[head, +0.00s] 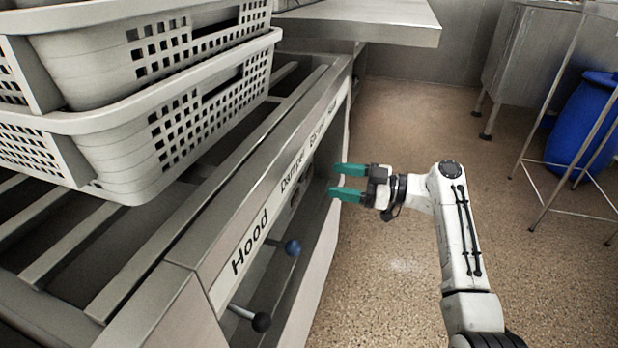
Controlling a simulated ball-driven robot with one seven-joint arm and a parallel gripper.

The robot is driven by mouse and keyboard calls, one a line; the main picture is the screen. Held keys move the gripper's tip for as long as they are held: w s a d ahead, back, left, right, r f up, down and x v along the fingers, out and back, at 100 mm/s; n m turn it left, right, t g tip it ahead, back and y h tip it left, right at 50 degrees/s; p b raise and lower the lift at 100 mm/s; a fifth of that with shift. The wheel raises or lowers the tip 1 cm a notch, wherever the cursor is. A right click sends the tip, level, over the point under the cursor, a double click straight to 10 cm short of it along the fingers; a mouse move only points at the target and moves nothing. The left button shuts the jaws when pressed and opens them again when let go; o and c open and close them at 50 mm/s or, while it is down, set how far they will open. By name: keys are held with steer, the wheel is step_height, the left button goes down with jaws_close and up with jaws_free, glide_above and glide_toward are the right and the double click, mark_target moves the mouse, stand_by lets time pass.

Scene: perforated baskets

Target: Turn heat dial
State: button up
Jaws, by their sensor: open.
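My gripper (341,182) has two green fingers, open and empty, pointing left at the front panel (218,291) of the steel bench. It is just right of the bench front; whether it touches the panel I cannot tell. The panel carries the labels "Hood" (250,243) and "Damper" (292,171), and smaller ones farther back that I cannot read clearly. A lever with a black knob (261,322) and one with a blue knob (292,247) stick out below the labels. I cannot make out a heat dial; the far part of the panel is seen at a steep angle.
Grey perforated baskets (180,133) are stacked on the slatted bench top (112,285). A steel shelf (370,20) juts out at the back. A blue barrel (585,125) and a metal rack (548,195) stand at right. The speckled floor (400,265) between is clear.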

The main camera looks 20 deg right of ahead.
mark_target(304, 175)
steer(key=b+x, duration=0.1)
steer(key=x, duration=0.7)
steer(key=shift+s+b, duration=0.15)
steer(key=shift+b, duration=0.15)
steer(key=c, duration=1.1)
steer(key=shift+o, duration=0.2)
